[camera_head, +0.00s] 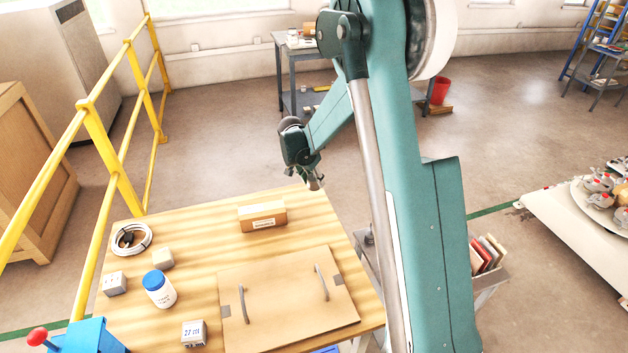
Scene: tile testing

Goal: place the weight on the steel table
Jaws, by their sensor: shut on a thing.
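My gripper (316,183) hangs above the back edge of the wooden table, pointing down. It is small in this view. It is shut on a small greyish thing, which looks to be the weight, though its shape is too small and too dark to make out. A grey metal table (291,52) with several items on its top stands against the back wall, partly hidden by my arm. It looks like the steel table.
The wooden table (210,256) holds a cardboard box (262,216), a white jar with blue lid (159,289), a cable coil (132,239), small blocks and a board with two handles (288,300). A yellow railing (104,150) stands left. Floor behind the table is clear.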

